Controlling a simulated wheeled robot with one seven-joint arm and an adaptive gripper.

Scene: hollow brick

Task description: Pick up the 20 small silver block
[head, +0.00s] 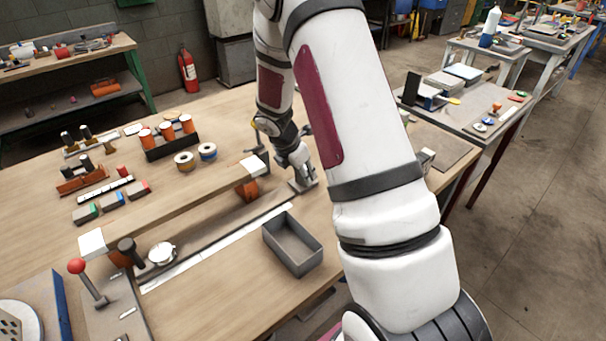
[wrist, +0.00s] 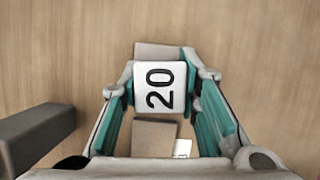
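The small silver block (wrist: 160,86) shows in the wrist view as a pale, almost white face with a black "20" turned sideways. My gripper (wrist: 160,80) has one teal-padded finger along each side of it, and both fingertips appear to touch its sides. In the head view my gripper (head: 297,165) points down at the far side of the workbench, partly behind my arm. I cannot make out the block there.
In the wrist view, brown-grey pieces (wrist: 154,138) show below and beyond the block, and a dark bar (wrist: 35,135) lies at left. In the head view, an open grey tray (head: 293,263) stands near my arm. Spools (head: 184,161) and a long raised beam (head: 175,209) are left of my gripper.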

